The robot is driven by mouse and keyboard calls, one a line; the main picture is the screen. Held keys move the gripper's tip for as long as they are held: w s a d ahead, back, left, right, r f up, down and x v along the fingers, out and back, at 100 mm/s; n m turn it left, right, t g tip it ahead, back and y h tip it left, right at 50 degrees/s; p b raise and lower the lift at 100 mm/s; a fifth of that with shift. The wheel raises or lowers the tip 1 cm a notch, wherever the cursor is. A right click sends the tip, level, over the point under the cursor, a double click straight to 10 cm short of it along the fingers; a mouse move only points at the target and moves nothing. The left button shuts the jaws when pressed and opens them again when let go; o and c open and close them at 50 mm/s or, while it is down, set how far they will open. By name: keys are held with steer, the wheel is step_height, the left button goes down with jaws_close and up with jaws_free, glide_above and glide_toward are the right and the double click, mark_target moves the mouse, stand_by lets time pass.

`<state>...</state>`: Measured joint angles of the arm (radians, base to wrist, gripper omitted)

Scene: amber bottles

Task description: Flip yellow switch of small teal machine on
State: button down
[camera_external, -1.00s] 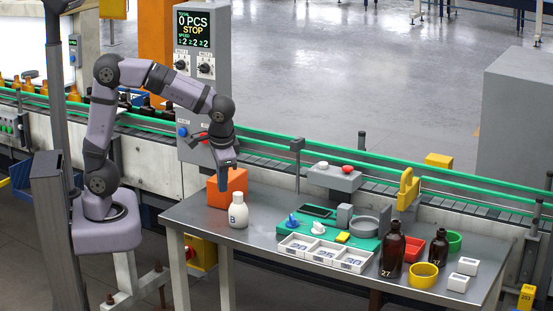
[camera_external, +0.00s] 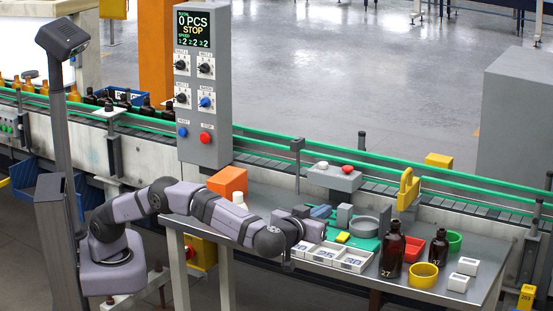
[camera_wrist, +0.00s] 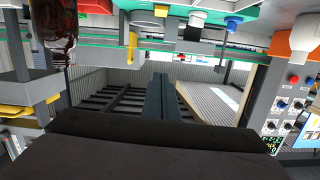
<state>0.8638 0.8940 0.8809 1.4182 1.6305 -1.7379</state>
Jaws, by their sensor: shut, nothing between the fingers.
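The teal machine (camera_external: 369,244) lies flat on the grey table. Its yellow switch (camera_external: 342,237) is at the front edge, and it also appears as a small yellow piece (camera_wrist: 161,10) at the top of the upside-down wrist view. I cannot tell which way the switch is set. My gripper (camera_external: 322,211) is shut and empty, roughly level, over the machine's left part, left of and behind the switch. Its fingers (camera_wrist: 162,80) lie together in the wrist view. My arm hides the blue and white knobs in the outside view. The wrist view shows a blue knob (camera_wrist: 234,22).
White trays (camera_external: 325,255) lie in front of the machine. A brown bottle (camera_external: 392,250), red box (camera_external: 439,249) and yellow ring (camera_external: 423,275) stand to its right. An orange block (camera_external: 228,181) is at the table's left. A conveyor (camera_external: 270,165) runs behind.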

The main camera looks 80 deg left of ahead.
steer(key=f, duration=0.2)
steer(key=d+f, duration=0.1)
steer(key=f, duration=0.2)
steer(key=shift+s, duration=0.15)
steer(key=p, duration=0.4)
glide_above(339, 242)
steer(key=shift+s+f, duration=0.1)
steer(key=shift+f, duration=0.25)
step_height(339, 242, down, 2)
steer(key=shift+d+f+p, duration=0.15)
steer(key=shift+f+p, duration=0.1)
steer(key=shift+p, duration=0.3)
steer(key=shift+f, duration=0.85)
